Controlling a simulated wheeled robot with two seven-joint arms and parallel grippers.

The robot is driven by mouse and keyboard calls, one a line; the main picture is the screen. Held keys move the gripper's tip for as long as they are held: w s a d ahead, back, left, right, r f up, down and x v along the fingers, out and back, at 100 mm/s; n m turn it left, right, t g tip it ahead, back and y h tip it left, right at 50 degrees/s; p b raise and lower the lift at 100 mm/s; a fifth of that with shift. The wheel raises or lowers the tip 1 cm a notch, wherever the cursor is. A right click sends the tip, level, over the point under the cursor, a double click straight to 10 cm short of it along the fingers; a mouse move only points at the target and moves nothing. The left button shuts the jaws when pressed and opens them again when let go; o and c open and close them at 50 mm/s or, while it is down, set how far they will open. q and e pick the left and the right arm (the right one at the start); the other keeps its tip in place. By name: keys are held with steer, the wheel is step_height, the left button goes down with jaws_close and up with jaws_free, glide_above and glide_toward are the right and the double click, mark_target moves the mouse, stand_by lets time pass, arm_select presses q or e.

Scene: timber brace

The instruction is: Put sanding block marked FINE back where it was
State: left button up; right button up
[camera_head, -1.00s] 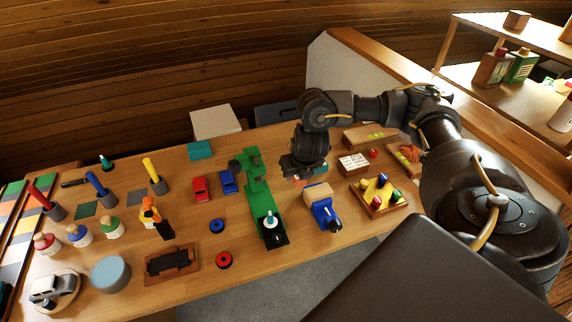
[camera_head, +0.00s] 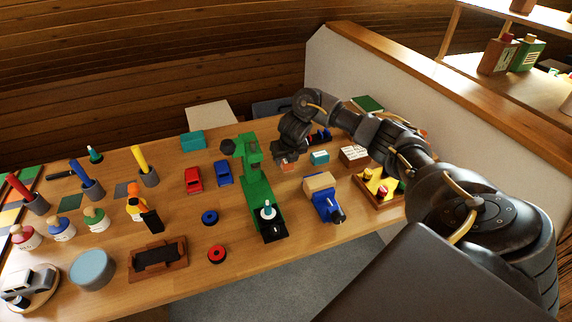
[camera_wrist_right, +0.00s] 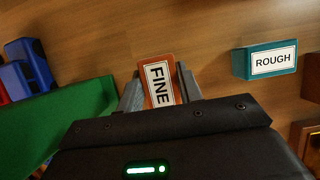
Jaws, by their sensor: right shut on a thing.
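The orange sanding block (camera_wrist_right: 158,82) with a white label reading FINE is between the two fingers of my right gripper (camera_wrist_right: 160,88) in the right wrist view. The gripper is shut on it. In the head view my right gripper (camera_head: 288,152) is over the bench just right of the green machine, with the orange block (camera_head: 289,166) showing below it. I cannot tell whether the block touches the bench. A teal block (camera_wrist_right: 272,60) labelled ROUGH lies to the right, apart from it; it also shows in the head view (camera_head: 319,157). My left gripper is out of view.
The green machine (camera_head: 257,190) stands close on the left. A blue tool with a tan top (camera_head: 322,200) stands in front. A wooden box with a white top (camera_head: 353,156) and a tray of coloured pegs (camera_head: 378,188) are to the right. Bare bench shows around the blocks.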

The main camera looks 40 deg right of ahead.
steer(key=shift+f, duration=1)
steer(key=o, duration=1)
steer(key=shift+c, duration=0.2)
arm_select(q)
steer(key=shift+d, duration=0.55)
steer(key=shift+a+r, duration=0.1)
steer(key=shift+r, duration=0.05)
